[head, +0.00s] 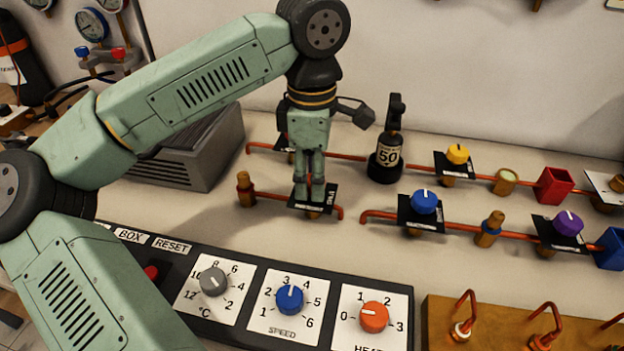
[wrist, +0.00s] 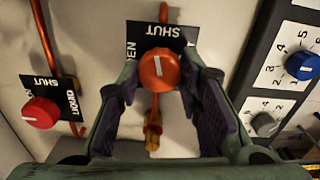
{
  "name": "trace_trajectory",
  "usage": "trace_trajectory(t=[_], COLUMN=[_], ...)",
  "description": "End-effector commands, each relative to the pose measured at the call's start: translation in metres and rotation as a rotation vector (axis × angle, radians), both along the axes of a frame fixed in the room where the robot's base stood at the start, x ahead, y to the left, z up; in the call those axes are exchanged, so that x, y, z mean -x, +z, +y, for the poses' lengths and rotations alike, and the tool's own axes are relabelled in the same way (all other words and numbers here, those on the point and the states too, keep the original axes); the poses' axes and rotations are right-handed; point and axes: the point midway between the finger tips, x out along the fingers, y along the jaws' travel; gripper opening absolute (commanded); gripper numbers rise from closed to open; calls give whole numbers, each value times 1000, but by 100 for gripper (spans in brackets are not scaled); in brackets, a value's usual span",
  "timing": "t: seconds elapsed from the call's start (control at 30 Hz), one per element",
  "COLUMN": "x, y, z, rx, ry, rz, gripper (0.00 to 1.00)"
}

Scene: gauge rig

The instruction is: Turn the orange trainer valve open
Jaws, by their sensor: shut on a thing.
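The orange trainer valve knob (wrist: 158,70) sits on a copper pipe over a black plate (wrist: 150,36). The plate reads SHUT at the top of the wrist view; a partly hidden word ending in EN is at its left. The knob's white line runs up and down in the picture, in line with the SHUT side. My gripper (wrist: 160,82) is shut on the knob, one finger on each side. In the head view my gripper (head: 309,196) points straight down at the black plate (head: 327,193) and hides the knob.
A red valve (wrist: 40,112) is close on the left in the wrist view. Blue (head: 424,200), yellow (head: 457,153) and purple (head: 568,223) valves stand to the right. A black weight (head: 387,163) stands behind. The dial panel (head: 250,283) is in front.

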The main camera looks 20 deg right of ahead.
Motion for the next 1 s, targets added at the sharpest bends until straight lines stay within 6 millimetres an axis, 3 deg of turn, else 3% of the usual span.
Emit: trace_trajectory(t=[1.0], x=[2], y=[-1], z=[1], rx=[-1], ry=[963], rz=[-4], gripper=[5])
